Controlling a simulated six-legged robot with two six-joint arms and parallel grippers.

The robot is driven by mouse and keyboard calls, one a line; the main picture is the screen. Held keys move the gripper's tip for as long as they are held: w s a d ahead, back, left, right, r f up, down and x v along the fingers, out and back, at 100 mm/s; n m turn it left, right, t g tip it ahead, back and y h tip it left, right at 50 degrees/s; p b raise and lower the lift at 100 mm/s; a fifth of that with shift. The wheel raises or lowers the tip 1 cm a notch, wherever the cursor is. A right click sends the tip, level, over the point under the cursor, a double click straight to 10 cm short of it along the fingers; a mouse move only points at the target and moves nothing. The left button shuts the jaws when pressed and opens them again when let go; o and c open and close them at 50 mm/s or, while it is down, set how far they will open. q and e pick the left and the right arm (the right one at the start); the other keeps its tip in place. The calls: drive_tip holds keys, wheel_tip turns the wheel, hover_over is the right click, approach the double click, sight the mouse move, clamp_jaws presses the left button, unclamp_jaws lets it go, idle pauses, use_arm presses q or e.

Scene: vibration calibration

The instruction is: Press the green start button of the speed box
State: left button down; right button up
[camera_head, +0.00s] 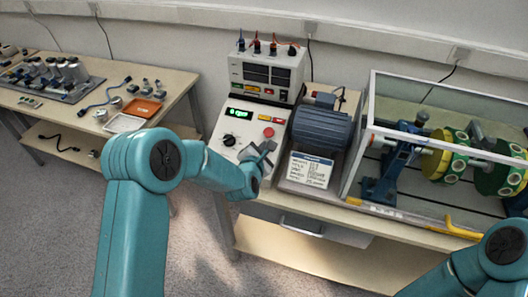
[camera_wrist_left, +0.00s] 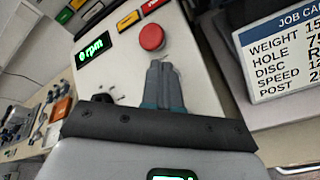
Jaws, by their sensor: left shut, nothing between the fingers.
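The speed box (camera_head: 222,152) is a pale sloped panel on the bench, with a green-lit rpm display (camera_head: 239,113), a black knob (camera_head: 229,140) and a red button (camera_head: 268,132). My left gripper (camera_head: 266,151) is shut and empty over the lower right of this panel. In the left wrist view its fingers (camera_wrist_left: 162,68) point at the panel just below the red button (camera_wrist_left: 152,37); the display (camera_wrist_left: 91,50) is to their left. I cannot see a green start button on the panel; the gripper covers part of it. Contact cannot be told. My right gripper is out of view.
A meter box (camera_head: 266,73) with plugged leads stands behind the speed box. A blue motor (camera_head: 321,129) and job card (camera_head: 310,170) are to its right, then a framed enclosure (camera_head: 367,135) around green and yellow discs. A side table (camera_head: 178,87) stands left.

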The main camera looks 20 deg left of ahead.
use_arm(q)
drive_tip(key=shift+w+f+b, duration=0.15)
drive_tip(key=shift+f+b, duration=0.25)
drive_tip(key=shift+b, duration=0.35)
idle(0.9)
drive_tip(key=shift+r, duration=0.1)
drive_tip(key=shift+s+r, duration=0.35)
drive_tip(key=shift+r, duration=0.3)
drive_tip(key=shift+s+r+p, duration=0.15)
drive_tip(key=shift+s+r, duration=0.2)
drive_tip(key=shift+r, duration=0.4)
drive_tip(key=shift+s+r+p, duration=0.15)
drive_tip(key=shift+s+r, duration=0.25)
drive_tip(key=shift+r, duration=0.4)
drive_tip(key=shift+s+r+p, duration=0.15)
drive_tip(key=shift+s+r, duration=0.2)
drive_tip(key=shift+r, duration=0.4)
